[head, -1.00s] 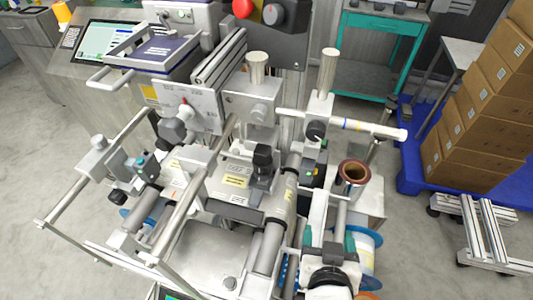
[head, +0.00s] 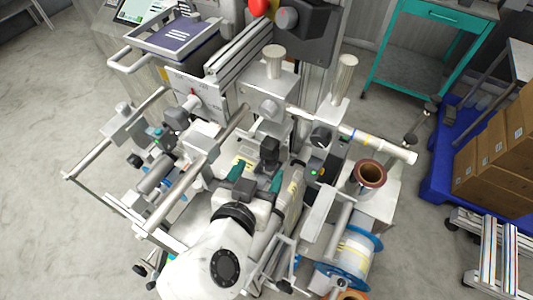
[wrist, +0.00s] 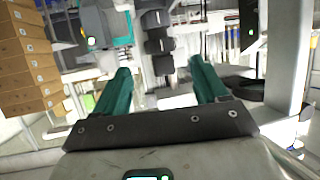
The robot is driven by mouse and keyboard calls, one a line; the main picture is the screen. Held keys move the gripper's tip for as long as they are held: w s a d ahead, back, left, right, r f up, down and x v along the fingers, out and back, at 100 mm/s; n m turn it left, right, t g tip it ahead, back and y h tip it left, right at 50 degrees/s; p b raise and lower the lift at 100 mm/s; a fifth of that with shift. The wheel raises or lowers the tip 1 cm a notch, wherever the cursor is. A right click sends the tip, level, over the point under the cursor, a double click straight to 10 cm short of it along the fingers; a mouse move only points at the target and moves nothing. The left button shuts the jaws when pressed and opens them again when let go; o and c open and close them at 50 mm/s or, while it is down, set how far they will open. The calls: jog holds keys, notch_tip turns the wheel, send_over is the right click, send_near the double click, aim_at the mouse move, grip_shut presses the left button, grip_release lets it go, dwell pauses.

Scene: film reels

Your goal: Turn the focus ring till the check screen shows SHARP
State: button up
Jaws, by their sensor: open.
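My gripper (head: 257,177) has two teal fingers, spread apart with nothing visible between them. In the head view it is low over the middle of the machine, just short of a black upright part (head: 268,152). In the wrist view my gripper (wrist: 163,80) points toward dark, stacked, ribbed cylinders (wrist: 158,45), which appear between and beyond the fingertips. These may be the focus ring's lens, but I cannot tell for sure. A screen (head: 132,10) is cut off at the top left of the head view; its text is unreadable, and I cannot tell whether it is the check screen.
Metal rails and rollers (head: 380,142) surround my gripper closely. A brown-cored roll (head: 370,173) and a blue-flanged reel (head: 355,250) are at the right. Cartons (head: 495,150) stand on a blue pallet (head: 438,185). Open floor lies at the left.

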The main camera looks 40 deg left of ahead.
aim_at(266, 157)
jog(key=p+x, duration=0.1)
jog(key=x, duration=0.5)
jog(key=shift+w+a+f, duration=0.1)
jog(key=shift+w+f, duration=0.05)
jog(key=shift+c, duration=0.5)
jog(key=c, duration=1)
jog(key=shift+a+f+m+h+b, duration=0.15)
jog(key=shift+m+h+b, duration=0.3)
jog(key=shift+b, duration=0.75)
jog(key=shift+o, duration=0.2)
jog(key=shift+h+b, duration=0.25)
jog(key=shift+b, duration=0.05)
jog(key=shift+m, duration=0.25)
jog(key=o, duration=1.1)
jog(key=shift+c, duration=0.2)
